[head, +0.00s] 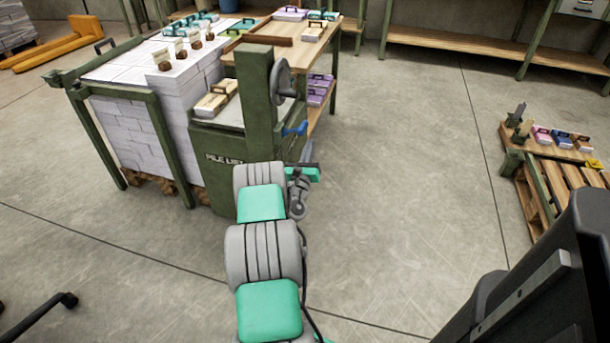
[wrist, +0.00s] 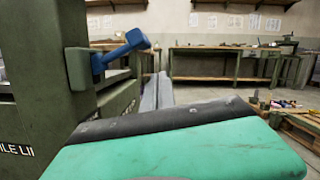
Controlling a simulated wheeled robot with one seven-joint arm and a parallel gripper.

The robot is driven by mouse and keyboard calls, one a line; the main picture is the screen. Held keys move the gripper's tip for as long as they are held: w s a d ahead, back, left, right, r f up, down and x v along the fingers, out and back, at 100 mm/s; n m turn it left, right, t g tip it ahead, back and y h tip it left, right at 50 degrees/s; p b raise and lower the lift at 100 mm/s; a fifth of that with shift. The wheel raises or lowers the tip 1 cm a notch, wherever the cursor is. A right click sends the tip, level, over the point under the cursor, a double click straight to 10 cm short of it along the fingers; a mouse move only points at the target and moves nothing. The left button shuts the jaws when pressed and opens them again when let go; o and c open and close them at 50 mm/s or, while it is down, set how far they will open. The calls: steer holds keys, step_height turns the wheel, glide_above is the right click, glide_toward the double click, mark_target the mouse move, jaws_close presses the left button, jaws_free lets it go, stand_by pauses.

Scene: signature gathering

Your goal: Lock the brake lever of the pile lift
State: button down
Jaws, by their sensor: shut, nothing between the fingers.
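The pile lift (head: 215,170) is a dark green machine with lettering on its front; its side also shows at the left of the wrist view (wrist: 32,60). The blue brake lever (head: 297,129) sits on the lift's right side, below the handwheel. In the wrist view the lever (wrist: 120,52) slants up to the right from a green bracket, ending in a thick knob. My gripper (head: 307,150) is shut and empty, close below the lever. Its grey fingers (wrist: 155,92) show to the right of and below the lever, with a visible gap from the knob.
A grey handwheel (head: 283,80) juts from the lift's column above the lever. White paper piles (head: 130,135) stand at left, and a wooden table (head: 325,50) is behind. A pallet (head: 565,185) lies at right. The concrete floor between is clear.

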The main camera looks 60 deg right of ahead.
steer(key=b+v, duration=0.1)
steer(key=v, duration=0.9)
steer(key=shift+s, duration=0.25)
